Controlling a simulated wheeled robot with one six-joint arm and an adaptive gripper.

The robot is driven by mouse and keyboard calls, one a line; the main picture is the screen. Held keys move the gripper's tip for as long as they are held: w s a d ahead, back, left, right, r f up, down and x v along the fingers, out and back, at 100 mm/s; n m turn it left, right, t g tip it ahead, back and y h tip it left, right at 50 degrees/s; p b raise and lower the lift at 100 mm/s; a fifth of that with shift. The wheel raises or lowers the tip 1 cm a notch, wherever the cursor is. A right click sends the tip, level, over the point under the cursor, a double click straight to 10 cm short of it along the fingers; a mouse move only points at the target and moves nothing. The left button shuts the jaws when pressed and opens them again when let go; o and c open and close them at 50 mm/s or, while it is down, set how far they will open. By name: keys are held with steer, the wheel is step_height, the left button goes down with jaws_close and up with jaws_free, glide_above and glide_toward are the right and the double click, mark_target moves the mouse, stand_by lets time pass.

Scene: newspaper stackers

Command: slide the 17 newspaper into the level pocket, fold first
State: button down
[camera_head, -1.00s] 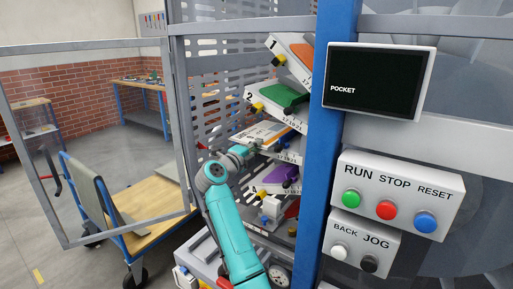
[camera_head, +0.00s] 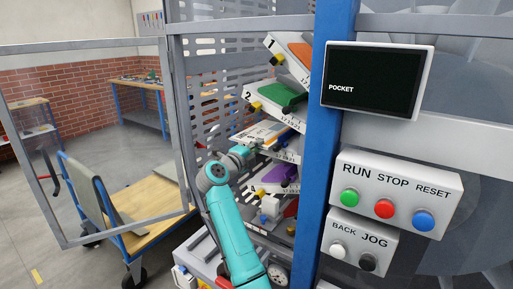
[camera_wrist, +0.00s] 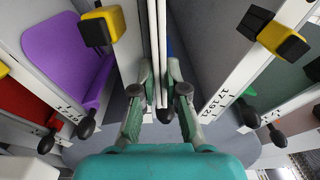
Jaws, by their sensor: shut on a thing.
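The newspaper (camera_head: 258,132), pale with an orange patch, lies nearly flat at the third pocket of the stack in the head view. My gripper (camera_head: 252,151) is at its near edge. In the wrist view the gripper (camera_wrist: 161,92) is shut on the thin newspaper, seen edge-on between the fingers. The pocket's number label is hidden behind my arm and the paper. How deep the paper sits in the pocket cannot be told.
A tilted pocket with a green pad (camera_head: 283,95) is above, and one with a purple pad (camera_head: 279,174) below; the purple pad (camera_wrist: 62,48) also shows in the wrist view. A blue post (camera_head: 330,140) and button box (camera_head: 397,195) stand right.

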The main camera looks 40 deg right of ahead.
steer(key=c, duration=1.1)
jaws_free()
steer(key=shift+c, duration=0.2)
steer(key=shift+a, duration=0.1)
steer(key=v, duration=0.6)
steer(key=shift+s+a, duration=0.2)
steer(key=shift+a, duration=0.2)
steer(key=v, duration=1.2)
